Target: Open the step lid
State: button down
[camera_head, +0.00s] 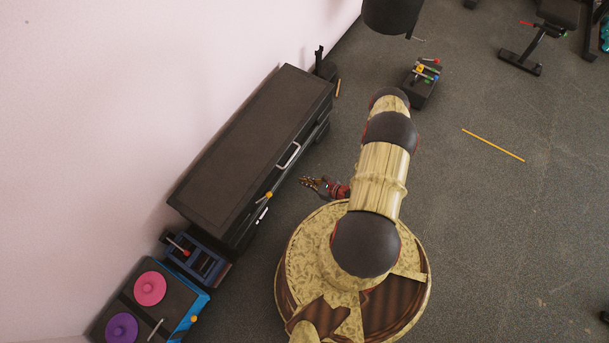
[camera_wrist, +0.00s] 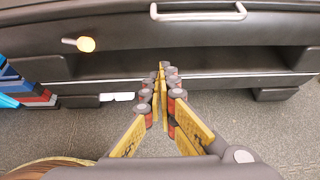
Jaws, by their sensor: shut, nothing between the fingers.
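A long black step box with a flat dark lid (camera_head: 245,140) stands against the pink wall. A silver bar handle (camera_head: 288,155) is on its edge facing me. The handle also shows at the top of the wrist view (camera_wrist: 198,16), above the box's dark front (camera_wrist: 230,62). My gripper (camera_head: 305,181) is beside the box's front in the head view. In the wrist view my gripper (camera_wrist: 163,67) has its yellow-padded fingers together and empty, in front of the box and below the handle, apart from the handle. The lid lies flat on the box.
An orange-tipped stick (camera_wrist: 80,44) is at the box's front. A blue rack (camera_head: 197,262) and a stand with pink and purple discs (camera_head: 150,288) adjoin the near end. A small tool block (camera_head: 421,82) is at the back. The grey floor is mostly clear, with a yellow stick (camera_head: 493,145).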

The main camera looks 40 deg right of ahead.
jog(key=b+x, duration=0.3)
jog(key=x, duration=0.5)
notch_tip(320, 180, up, 4)
jog(key=shift+w+a+r, duration=0.1)
jog(key=shift+w+r, duration=0.05)
jog(key=shift+r, duration=0.05)
jog(key=shift+r, duration=0.1)
